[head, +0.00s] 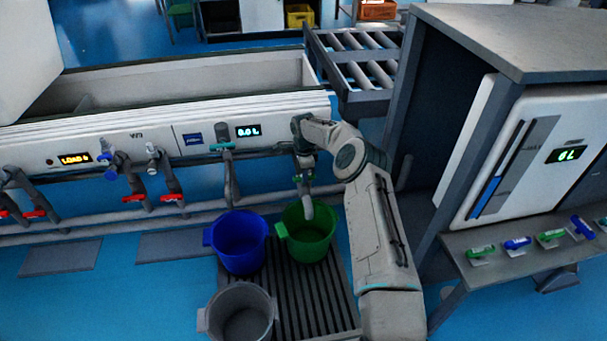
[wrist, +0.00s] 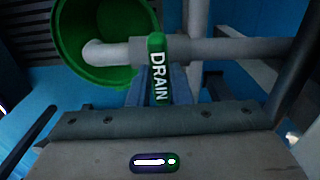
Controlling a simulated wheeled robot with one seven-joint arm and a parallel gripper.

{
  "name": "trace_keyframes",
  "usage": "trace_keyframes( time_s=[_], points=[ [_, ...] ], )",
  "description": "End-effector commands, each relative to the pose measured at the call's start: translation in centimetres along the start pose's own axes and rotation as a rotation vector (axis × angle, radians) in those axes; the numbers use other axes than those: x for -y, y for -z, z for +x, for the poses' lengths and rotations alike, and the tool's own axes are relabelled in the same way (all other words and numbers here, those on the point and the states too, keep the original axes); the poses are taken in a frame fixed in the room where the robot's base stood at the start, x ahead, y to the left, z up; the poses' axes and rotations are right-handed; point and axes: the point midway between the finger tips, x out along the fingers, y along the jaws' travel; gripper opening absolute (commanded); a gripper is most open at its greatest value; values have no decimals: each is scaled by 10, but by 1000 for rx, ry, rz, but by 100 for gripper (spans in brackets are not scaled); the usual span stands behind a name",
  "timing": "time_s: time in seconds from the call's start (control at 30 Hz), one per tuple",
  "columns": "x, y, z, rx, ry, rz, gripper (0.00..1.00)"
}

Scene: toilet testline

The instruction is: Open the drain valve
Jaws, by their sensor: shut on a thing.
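The drain valve's green handle (wrist: 157,88), marked DRAIN, stands upright in the wrist view, across the grey pipe (wrist: 228,50). My gripper (wrist: 160,80) is shut on this handle, with a finger on either side of it. In the head view my gripper (head: 304,160) is at the front of the white trough unit, right of the 0.0 L display (head: 248,131). The pale drain spout (head: 307,204) points down into the green bucket (head: 318,248). The wrist view also shows the spout (wrist: 97,51) over the green bucket (wrist: 82,72). My arm hides part of the valve in the head view.
A blue bucket (head: 240,260) and a grey bucket (head: 241,326) stand beside the green one on or near the slatted grate (head: 300,315). Several red-handled valves line the trough at left. A cabinet (head: 520,155) and bench with small handles (head: 520,285) stand right.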

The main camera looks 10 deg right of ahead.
Motion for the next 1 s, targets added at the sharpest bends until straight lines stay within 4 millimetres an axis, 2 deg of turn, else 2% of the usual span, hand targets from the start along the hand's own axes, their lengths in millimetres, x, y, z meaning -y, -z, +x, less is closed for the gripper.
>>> trace_keyframes(
  time_s=[0.27, 1.0],
  points=[
    [0, -1, -1, -1, 0, -154, 0],
    [0, 0, 0, -1, 0, -847, 0]
  ],
)
